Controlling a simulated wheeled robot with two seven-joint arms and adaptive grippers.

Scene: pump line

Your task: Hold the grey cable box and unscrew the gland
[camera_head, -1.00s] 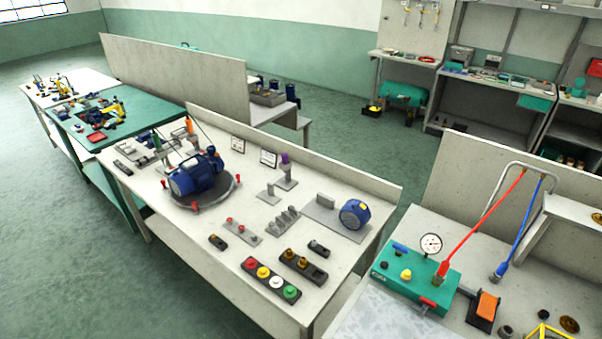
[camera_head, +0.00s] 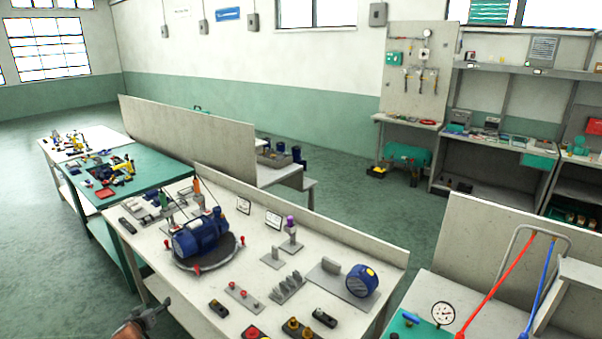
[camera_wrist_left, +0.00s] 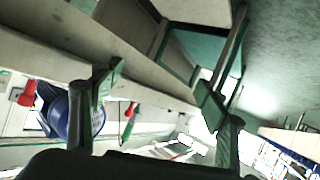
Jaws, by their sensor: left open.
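My left gripper (camera_head: 150,312) is at the lower left edge of the near bench in the head view, apart from the things on it. In the left wrist view my left gripper (camera_wrist_left: 160,85) has its two fingers spread, with nothing held between them. I cannot surely pick out the grey cable box or its gland. Small dark blocks with brass-coloured fittings (camera_head: 297,327) sit at the near bench's front edge, partly cut off by the picture's bottom. My right gripper is not in view.
The near bench (camera_head: 180,300) carries a blue pump (camera_head: 200,235) on a round plate, a blue round motor (camera_head: 362,280) and several small fittings. Open floor (camera_head: 50,250) lies left.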

